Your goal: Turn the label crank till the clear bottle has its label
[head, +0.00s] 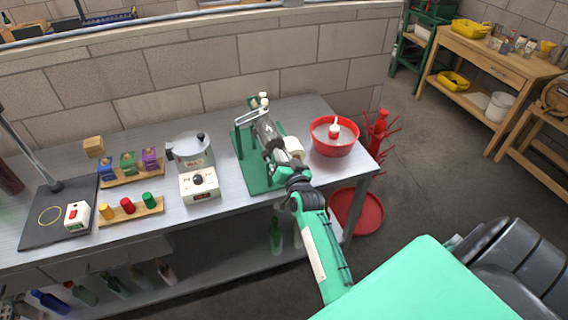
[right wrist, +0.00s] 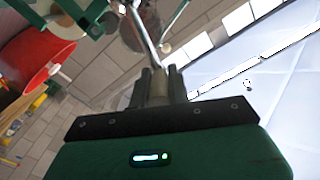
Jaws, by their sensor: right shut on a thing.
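The label machine stands on a green base plate (head: 253,172) near the right end of the metal bench. A clear bottle (head: 265,127) lies tilted in it; I cannot tell whether a label is on it. A cream label roll (head: 293,147) sits to the right of the bottle. My right gripper (head: 274,150) reaches over the front of the machine and hides much of the crank. In the right wrist view, the gripper (right wrist: 158,78) is shut on the crank's brownish grip (right wrist: 157,91), with a metal rod running up from it. My left gripper is out of view.
A red basin (head: 334,148) stands just right of the machine, with a red bottle tree (head: 378,135) beyond it. A white device with a pot (head: 190,150) is to the left, then racks of coloured blocks and caps (head: 130,210). Bottles lie on the shelf below.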

